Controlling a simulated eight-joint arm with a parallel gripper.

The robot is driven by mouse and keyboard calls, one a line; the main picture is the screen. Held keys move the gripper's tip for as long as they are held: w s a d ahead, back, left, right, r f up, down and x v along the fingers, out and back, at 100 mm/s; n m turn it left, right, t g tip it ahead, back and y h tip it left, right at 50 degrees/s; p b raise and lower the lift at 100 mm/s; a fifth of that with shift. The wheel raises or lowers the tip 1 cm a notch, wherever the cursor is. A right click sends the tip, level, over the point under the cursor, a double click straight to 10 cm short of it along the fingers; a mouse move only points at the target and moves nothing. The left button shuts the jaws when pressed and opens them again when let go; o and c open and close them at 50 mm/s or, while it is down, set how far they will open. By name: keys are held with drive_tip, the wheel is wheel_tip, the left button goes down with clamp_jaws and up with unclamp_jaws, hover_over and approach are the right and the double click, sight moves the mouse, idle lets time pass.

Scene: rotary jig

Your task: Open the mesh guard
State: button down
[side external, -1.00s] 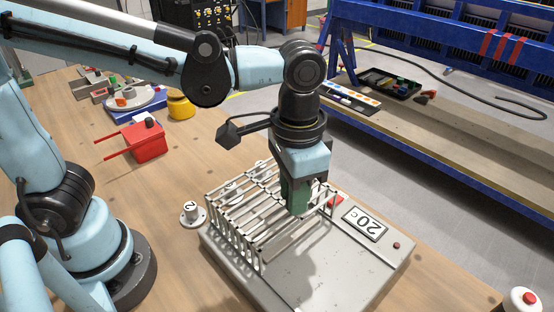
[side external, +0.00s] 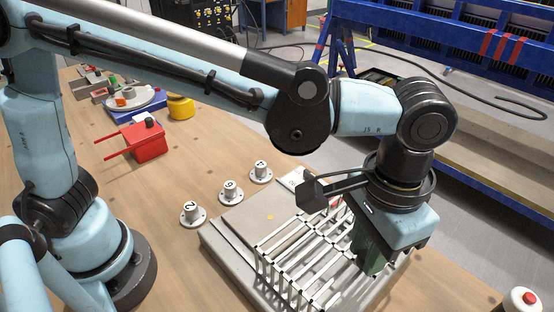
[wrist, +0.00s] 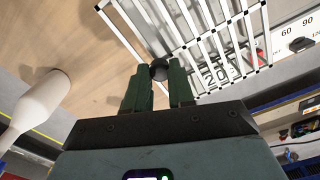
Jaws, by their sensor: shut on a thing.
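The mesh guard (side external: 312,257) is a white barred cage on the grey jig base (side external: 236,247), and it covers the base's right part. My gripper (side external: 372,250), with green fingers, is at the guard's right side. In the wrist view the fingers (wrist: 160,88) are shut on a dark round knob (wrist: 159,68) at the edge of the mesh guard (wrist: 185,30). The left part of the base is uncovered. My arm hides the guard's far right corner in the side view.
Several numbered white posts (side external: 228,193) stand on the table along the base's left edge. A red cart-like box (side external: 148,141) stands further back.

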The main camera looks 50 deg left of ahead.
drive_tip(key=c, duration=1)
unclamp_jaws()
drive_tip(key=shift+o, duration=0.2)
drive_tip(key=shift+r, duration=0.1)
wheel_tip(320, 180, up, 12)
drive_tip(key=a+f+n+t, duration=0.2)
drive_tip(key=a+f, duration=0.4)
drive_tip(key=a, duration=0.9)
drive_tip(key=w+a+f+n+t, duration=0.1)
drive_tip(key=a+f+t, duration=0.4)
drive_tip(key=a, duration=1.1)
drive_tip(key=shift+f+n, duration=0.5)
drive_tip(key=shift+n, duration=0.2)
